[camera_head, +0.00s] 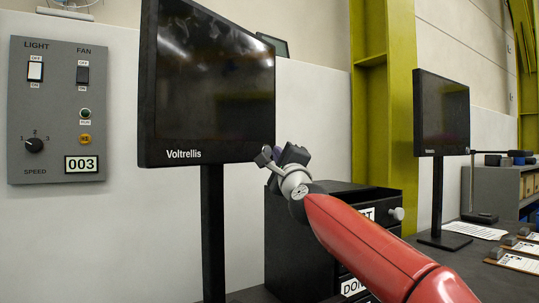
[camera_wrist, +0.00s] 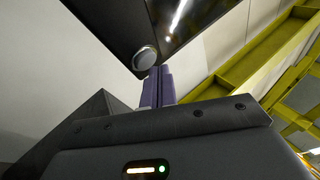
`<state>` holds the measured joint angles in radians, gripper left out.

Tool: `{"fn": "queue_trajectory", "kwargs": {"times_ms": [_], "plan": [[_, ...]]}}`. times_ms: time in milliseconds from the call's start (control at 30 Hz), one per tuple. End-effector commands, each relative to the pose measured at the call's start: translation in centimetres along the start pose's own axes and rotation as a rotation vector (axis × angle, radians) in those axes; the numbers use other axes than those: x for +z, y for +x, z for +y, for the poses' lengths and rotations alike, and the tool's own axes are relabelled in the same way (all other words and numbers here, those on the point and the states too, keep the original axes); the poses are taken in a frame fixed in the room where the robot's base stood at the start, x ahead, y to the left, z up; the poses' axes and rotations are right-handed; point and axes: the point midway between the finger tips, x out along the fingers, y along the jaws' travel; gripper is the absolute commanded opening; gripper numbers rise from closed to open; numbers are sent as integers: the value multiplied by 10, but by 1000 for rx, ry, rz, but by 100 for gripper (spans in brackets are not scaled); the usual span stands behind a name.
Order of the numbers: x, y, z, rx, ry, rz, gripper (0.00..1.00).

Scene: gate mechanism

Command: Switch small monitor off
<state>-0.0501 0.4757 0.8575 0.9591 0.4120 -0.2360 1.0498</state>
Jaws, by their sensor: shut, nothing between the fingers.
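Two black monitors stand on posts: a near one marked "Voltrellis" (camera_head: 205,90) and one farther right (camera_head: 443,115) that looks smaller in the picture. Both screens look dark with reflections. I cannot tell from the pictures which is the small one. My gripper (camera_head: 277,152) is at the lower right corner of the near monitor. In the wrist view, the shut, empty fingers (camera_wrist: 159,72) point up at a monitor corner (camera_wrist: 125,25) with a round grey button (camera_wrist: 145,59). The fingertips are right beside the button's lower edge; I cannot tell whether they touch.
A grey control panel (camera_head: 58,160) with light and fan switches hangs on the left wall. A black drawer cabinet (camera_head: 290,235) stands behind and below my arm. Yellow-green pillars (camera_head: 401,110) rise behind it. Papers (camera_head: 475,230) and small items lie on the dark table at right.

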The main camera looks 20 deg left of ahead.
Motion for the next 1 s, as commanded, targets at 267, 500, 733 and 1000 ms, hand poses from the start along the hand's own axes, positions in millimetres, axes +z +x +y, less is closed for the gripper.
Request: {"fn": "queue_trajectory", "kwargs": {"times_ms": [267, 500, 733, 1000], "plan": [[-11, -14, -7, -4, -2, 2, 0], [-24, -31, -19, -3, 0, 2, 0], [-31, -42, -29, -2, -1, 1, 0], [-30, -42, -31, 0, 0, 0, 0]]}}
